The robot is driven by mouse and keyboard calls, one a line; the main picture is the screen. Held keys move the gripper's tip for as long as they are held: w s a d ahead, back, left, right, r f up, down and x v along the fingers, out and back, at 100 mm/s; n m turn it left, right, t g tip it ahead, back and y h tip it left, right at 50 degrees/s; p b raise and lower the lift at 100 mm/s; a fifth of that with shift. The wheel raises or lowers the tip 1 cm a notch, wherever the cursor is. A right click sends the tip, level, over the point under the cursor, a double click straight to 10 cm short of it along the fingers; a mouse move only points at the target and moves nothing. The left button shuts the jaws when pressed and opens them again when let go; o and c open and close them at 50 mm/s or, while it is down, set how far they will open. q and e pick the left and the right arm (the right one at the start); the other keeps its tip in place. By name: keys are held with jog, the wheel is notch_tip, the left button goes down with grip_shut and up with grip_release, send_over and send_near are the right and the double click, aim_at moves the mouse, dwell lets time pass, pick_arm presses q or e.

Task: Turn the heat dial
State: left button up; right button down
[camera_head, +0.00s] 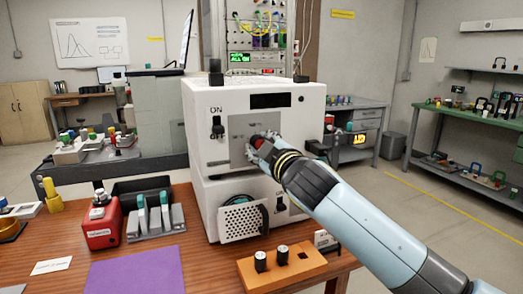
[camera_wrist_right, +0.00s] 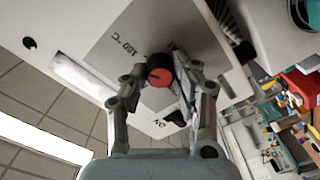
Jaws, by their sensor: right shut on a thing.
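In the head view the panel (camera_head: 238,128) is on the front of a white machine (camera_head: 205,100), and the red dial shows only partly behind my gripper. My right gripper (camera_head: 258,143) reaches in from the lower right to the dial. In the right wrist view its two fingers (camera_wrist_right: 157,88) stand on either side of the dial, shut on it. My left gripper is not in view.
An "ON" switch (camera_head: 217,128) is left of the panel. An orange block with black knobs (camera_head: 283,268), a red box (camera_head: 102,225) and a purple mat (camera_head: 135,273) are on the wooden table.

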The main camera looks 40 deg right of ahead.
jog(key=shift+f+m, duration=0.2)
jog(key=shift+m, duration=0.3)
jog(key=c, duration=1.2)
grip_release()
jog(key=shift+o, duration=0.9)
jog(key=shift+r, duration=0.1)
jog(key=v, duration=1.2)
